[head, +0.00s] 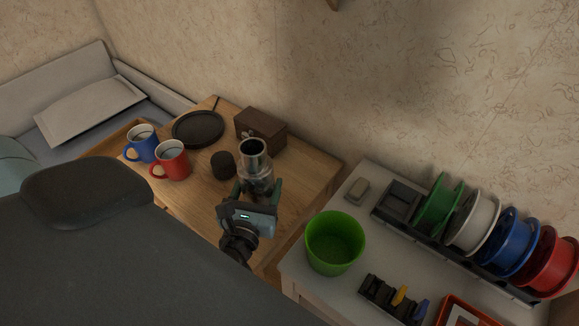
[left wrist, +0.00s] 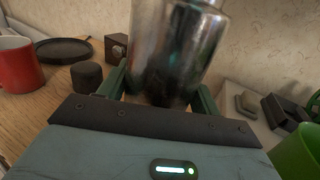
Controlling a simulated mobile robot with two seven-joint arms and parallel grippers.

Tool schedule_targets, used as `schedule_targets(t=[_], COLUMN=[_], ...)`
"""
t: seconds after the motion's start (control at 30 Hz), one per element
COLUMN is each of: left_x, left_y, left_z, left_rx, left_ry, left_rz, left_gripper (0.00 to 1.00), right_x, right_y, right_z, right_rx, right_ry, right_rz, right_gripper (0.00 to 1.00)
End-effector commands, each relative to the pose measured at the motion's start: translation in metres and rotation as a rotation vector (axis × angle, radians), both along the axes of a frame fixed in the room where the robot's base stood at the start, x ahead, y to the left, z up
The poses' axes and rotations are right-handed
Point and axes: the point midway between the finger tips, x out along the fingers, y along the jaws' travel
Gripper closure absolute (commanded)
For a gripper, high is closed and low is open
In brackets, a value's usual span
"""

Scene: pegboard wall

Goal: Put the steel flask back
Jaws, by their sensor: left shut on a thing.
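The steel flask (head: 254,158) is a shiny metal cylinder with a dark round top, upright or nearly so in the head view. My left gripper (head: 257,188) is shut on its lower part, with green fingers on either side. In the left wrist view the flask (left wrist: 178,45) fills the upper middle between the fingers (left wrist: 160,92), its top cut off by the frame. It is in front of the wooden table (head: 300,195) in the head view; I cannot tell whether its base touches anything. My right gripper is in neither view.
On the table are a blue mug (head: 140,146), a red mug (head: 173,163), a black round plate (head: 198,128), a small black cylinder (head: 223,165) and a brown box (head: 260,129). A green bin (head: 335,243) and several spools (head: 470,222) stand on the white surface at right.

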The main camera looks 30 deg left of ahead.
Motion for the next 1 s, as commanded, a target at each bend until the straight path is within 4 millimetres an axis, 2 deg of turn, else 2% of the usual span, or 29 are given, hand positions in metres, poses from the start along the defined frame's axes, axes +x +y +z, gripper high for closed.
schedule_targets(t=[0.13,0.23,0.8,1.0], left_x=[0.003,0.013,0.124,0.146], left_y=[0.001,0.005,0.050,0.059], left_z=[0.002,0.002,-0.010,-0.013], left_rx=[0.001,0.003,0.001,0.002], left_ry=[-0.005,-0.007,-0.006,-0.005], left_rz=[0.000,0.000,0.002,0.002], left_gripper=[0.86,0.86,0.86,0.86], right_x=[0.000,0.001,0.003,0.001], right_y=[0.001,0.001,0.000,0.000], right_z=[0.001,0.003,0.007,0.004], right_rx=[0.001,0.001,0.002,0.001], right_ry=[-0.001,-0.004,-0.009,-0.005], right_rz=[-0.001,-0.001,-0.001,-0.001], right_gripper=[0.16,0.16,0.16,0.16])
